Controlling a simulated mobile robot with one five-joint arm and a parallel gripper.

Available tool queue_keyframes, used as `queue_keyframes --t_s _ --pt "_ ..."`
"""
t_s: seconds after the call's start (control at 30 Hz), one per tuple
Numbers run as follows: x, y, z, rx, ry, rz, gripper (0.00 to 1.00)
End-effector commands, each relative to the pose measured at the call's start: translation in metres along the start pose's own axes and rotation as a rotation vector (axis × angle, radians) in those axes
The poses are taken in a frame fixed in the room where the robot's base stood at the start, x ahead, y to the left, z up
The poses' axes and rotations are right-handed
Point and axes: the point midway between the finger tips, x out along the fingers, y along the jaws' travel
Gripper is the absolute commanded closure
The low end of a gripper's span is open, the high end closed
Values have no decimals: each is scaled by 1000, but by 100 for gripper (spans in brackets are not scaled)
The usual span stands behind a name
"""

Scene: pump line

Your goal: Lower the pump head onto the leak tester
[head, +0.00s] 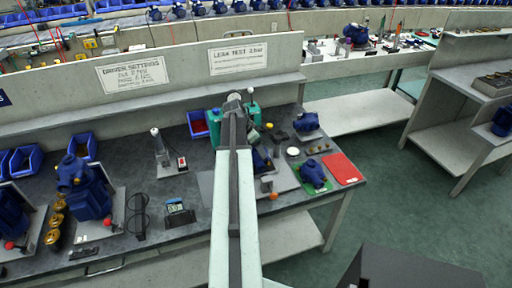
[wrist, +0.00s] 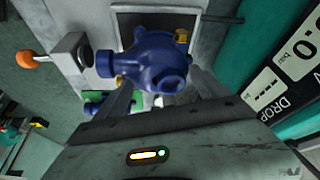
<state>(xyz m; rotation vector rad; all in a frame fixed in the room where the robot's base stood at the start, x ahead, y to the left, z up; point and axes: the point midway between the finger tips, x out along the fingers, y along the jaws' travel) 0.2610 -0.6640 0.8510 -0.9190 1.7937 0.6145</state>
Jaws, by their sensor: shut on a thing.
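A blue pump head (wrist: 155,62) with brass-coloured fittings is in my gripper (wrist: 163,92) in the wrist view, between the two grey fingers. The leak tester (wrist: 288,75) shows at the right with its display and a teal side. A dark square pad (wrist: 205,38) on its light grey base lies beyond the pump head; I cannot tell whether they touch. In the head view, the teal leak tester (head: 252,113) stands on the bench, partly hidden by my arm. My gripper is mostly hidden there.
An orange-knobbed lever (wrist: 28,58) stands left of the pump head. Another blue pump head (head: 313,173) lies on a green mat, beside a red mat (head: 342,168). A blue pump (head: 85,190) stands at left. Open floor (head: 400,215) lies right of the bench.

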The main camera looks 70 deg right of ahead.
Motion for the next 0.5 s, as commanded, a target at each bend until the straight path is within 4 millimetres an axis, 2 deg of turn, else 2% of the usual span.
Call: queue_keyframes --t_s 0.5 --pt "11 0 4 0 1 0 69"
